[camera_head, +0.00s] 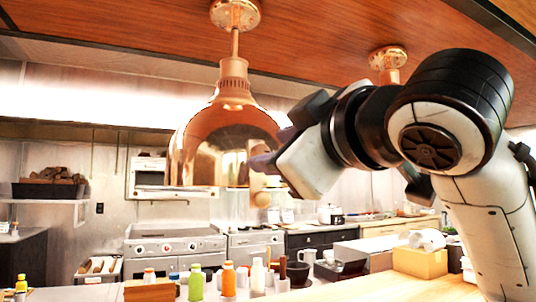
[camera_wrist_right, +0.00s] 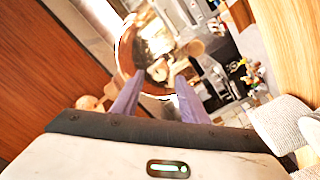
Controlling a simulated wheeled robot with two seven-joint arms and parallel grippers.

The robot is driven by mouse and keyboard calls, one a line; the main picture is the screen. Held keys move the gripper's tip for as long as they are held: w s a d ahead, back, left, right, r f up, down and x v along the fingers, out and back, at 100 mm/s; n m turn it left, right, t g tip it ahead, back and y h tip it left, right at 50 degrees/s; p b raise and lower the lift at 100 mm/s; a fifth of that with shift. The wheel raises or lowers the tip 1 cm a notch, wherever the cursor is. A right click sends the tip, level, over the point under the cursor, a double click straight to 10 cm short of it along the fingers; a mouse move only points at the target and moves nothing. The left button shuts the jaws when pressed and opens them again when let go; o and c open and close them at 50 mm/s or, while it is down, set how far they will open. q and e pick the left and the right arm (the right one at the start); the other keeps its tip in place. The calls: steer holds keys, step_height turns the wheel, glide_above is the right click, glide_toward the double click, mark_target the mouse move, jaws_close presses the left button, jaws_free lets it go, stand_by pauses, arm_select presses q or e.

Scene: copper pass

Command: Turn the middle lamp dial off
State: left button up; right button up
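A copper heat lamp (camera_head: 225,140) hangs from the wood ceiling panel, left of centre in the head view. My right gripper (camera_head: 266,163) is at the right side of its shade; I cannot tell if it touches. In the right wrist view, the purple fingers of my right gripper (camera_wrist_right: 156,98) stand apart with nothing clearly between them, and the copper shade (camera_wrist_right: 127,50) lies beyond them. No lamp dial can be made out for sure. A second lamp's ceiling mount (camera_head: 388,58) shows farther right, its shade hidden behind my right arm. My left gripper is out of view.
Below is a counter with a green bottle (camera_head: 196,282), an orange bottle (camera_head: 228,279) and a cardboard-coloured box (camera_head: 420,262). A steel range (camera_head: 175,247) stands behind. The ceiling panel is close above my right arm. Open air lies left of the lamp.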

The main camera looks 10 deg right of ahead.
steer(key=s+d, duration=0.1)
steer(key=s, duration=0.5)
steer(key=shift+s+d+b, duration=0.15)
steer(key=shift+s+b, duration=0.2)
steer(key=shift+b, duration=0.05)
steer(key=shift+f, duration=0.1)
